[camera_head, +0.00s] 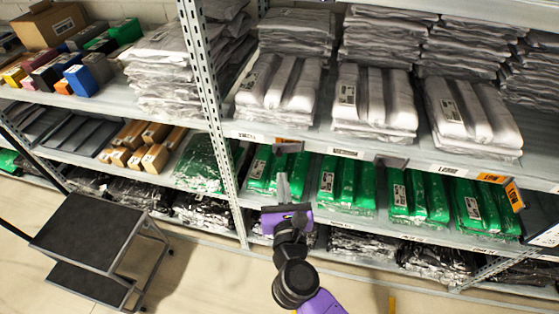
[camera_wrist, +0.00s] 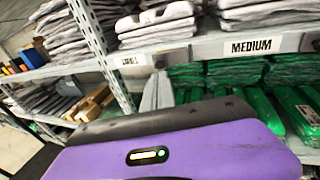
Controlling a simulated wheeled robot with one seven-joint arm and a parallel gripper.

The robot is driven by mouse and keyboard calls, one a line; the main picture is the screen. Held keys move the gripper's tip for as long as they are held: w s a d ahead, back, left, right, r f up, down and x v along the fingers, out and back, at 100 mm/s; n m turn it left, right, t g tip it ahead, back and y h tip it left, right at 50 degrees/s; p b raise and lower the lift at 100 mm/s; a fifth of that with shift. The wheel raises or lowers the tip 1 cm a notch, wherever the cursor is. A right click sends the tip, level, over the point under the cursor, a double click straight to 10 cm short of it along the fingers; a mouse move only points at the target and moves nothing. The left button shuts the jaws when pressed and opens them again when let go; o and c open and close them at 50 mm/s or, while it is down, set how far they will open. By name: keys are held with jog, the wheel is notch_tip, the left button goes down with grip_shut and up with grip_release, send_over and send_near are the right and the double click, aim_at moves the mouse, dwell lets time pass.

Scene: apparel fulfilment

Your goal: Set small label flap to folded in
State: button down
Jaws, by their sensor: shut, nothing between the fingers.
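The small label (camera_head: 248,135) is on the shelf edge at left of centre. To its right is a small dark brownish-grey flap (camera_head: 289,147), which seems to stick out from the edge; its exact angle is hard to tell. The small label also shows in the wrist view (camera_wrist: 130,61). My gripper (camera_head: 282,176) is shut and empty, pointing up toward the shelf edge just below the flap. I cannot tell whether its tip touches the flap.
The medium label (camera_head: 343,152) has a grey flap (camera_head: 392,161) at its right. The large label (camera_head: 452,170) has an orange flap (camera_head: 491,178). Green packs (camera_head: 347,183) fill the shelf below, grey packs above. A metal upright (camera_head: 213,110) stands left; a dark step cart (camera_head: 88,232) is on the floor.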

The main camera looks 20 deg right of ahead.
aim_at(277, 156)
jog(key=x, duration=0.7)
jog(key=shift+p, duration=0.4)
jog(key=shift+f, duration=0.1)
jog(key=shift+w+a+b, duration=0.1)
jog(key=shift+b, duration=0.25)
jog(key=shift+w+a+m+g+h+b, duration=0.15)
jog(key=shift+w+m+g+h+b, duration=0.15)
jog(key=shift+w+m+h+b, duration=0.4)
jog(key=shift+w, duration=0.45)
jog(key=shift+a+p, duration=0.15)
jog(key=shift+p, duration=0.15)
